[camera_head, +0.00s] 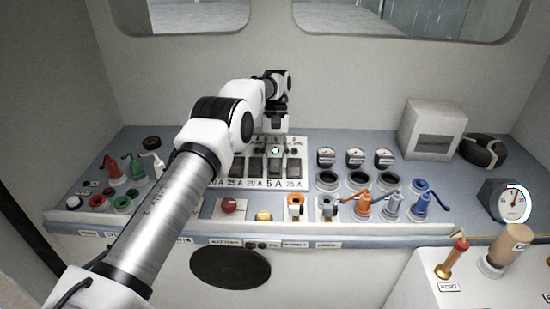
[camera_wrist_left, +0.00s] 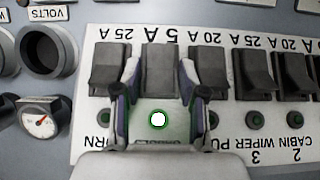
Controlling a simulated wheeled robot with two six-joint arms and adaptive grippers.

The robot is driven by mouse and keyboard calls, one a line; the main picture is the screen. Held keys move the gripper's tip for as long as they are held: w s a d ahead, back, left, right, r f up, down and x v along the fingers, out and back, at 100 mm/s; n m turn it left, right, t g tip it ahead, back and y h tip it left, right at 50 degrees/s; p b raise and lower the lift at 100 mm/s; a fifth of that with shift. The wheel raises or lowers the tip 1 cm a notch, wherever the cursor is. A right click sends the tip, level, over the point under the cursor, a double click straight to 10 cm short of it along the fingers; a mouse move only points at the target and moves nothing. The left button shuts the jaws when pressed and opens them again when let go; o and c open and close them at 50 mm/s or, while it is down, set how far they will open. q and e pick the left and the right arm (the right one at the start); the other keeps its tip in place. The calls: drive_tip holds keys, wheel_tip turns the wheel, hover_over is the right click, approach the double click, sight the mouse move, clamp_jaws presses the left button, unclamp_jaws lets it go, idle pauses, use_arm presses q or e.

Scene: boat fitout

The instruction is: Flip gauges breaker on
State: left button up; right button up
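The gauges breaker (camera_wrist_left: 160,72) is the dark rocker marked 5 A in the left wrist view, its lower label mostly covered by my gripper. The lamp (camera_wrist_left: 158,119) below it glows bright white with a green ring, while the neighbouring lamps are dark green. In the head view the breaker (camera_head: 275,169) is in the lower row of the white panel. My left gripper (camera_wrist_left: 158,88) is open, its fingers on either side of the 5 A rocker; whether they touch it I cannot tell. It also shows in the head view (camera_head: 275,136). My right gripper is not in view.
Similar rockers (camera_wrist_left: 109,70) stand close on both sides on the white breaker panel (camera_head: 298,184). Round gauges (camera_head: 357,157) and coloured valve levers (camera_head: 392,206) are to the right on the console. A red knob (camera_head: 229,205) is in front. Windows are behind.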

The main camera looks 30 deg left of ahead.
use_arm(q)
drive_tip(key=shift+r+t, duration=0.15)
drive_tip(key=shift+t, duration=0.15)
